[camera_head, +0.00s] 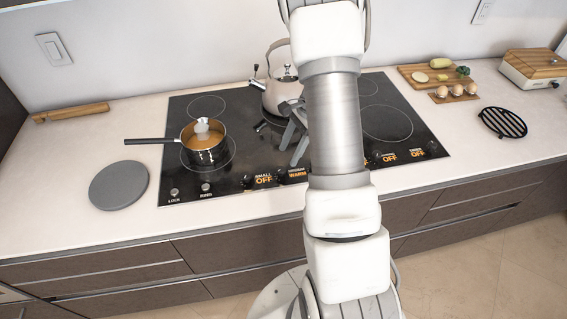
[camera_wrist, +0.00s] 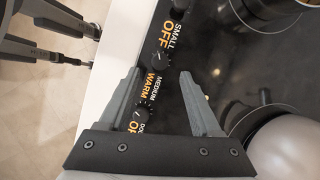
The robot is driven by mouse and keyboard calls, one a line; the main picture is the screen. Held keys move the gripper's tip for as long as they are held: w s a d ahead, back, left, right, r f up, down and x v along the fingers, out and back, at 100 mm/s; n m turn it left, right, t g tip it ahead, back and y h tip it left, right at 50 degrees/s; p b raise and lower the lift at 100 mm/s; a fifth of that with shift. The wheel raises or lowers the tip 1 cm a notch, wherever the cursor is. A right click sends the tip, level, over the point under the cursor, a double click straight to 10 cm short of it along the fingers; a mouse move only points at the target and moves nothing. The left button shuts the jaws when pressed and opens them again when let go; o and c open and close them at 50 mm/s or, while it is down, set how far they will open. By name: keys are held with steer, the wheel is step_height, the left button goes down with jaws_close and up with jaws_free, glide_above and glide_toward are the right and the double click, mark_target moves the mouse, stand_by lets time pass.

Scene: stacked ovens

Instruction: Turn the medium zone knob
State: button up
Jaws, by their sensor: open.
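The medium zone knob (camera_wrist: 160,62) is a small dark round knob on the front edge of the black cooktop. Its label beside it reads MEDIUM WARM. The knob also shows in the head view (camera_head: 281,175), just in front of my gripper (camera_head: 290,155). In the wrist view, my gripper (camera_wrist: 160,74) is open and empty, with one grey finger on each side and the medium knob just beyond, between the fingertip lines. I cannot tell whether a finger touches it. The small zone knob (camera_wrist: 179,12) is further up, with its label reading OFF.
A kettle (camera_head: 277,92) stands behind my gripper. A pot (camera_head: 204,148) with orange contents sits on the left burner, its handle pointing left. A grey round mat (camera_head: 119,185) lies on the left counter. A black trivet (camera_head: 502,122) and food boards are on the right.

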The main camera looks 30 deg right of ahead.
mark_target(281, 169)
steer(key=shift+x, duration=2.75)
jaws_close()
